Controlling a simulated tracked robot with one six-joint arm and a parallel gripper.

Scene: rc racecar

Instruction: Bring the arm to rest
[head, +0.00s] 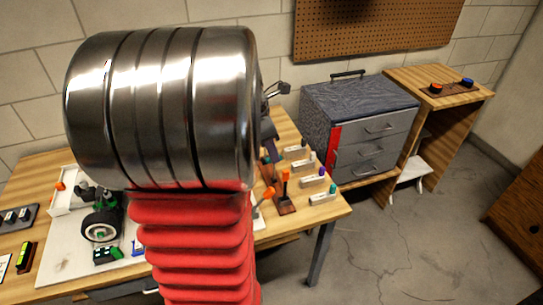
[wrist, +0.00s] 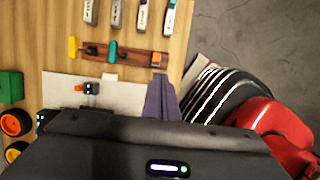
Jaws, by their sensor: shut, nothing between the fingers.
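My arm fills the middle of the head view as a large metal cylinder above a red ribbed sleeve. My gripper (wrist: 160,82) shows in the wrist view as purple-grey fingers closed together, with nothing between them. It is over the workbench (wrist: 55,50), near the bench's right edge and just below a wooden tool rack (wrist: 130,54). In the head view my arm hides most of the gripper; dark parts show just right of the cylinder. I cannot tell the fingertips' height above the bench.
A car with black wheels (head: 102,226) sits on the left of the bench. Several labelled blocks and an orange-handled tool (head: 285,180) stand on the right. A grey drawer cabinet (head: 372,150) and wooden stand (head: 450,80) lie beyond. The floor (head: 400,240) at right is clear.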

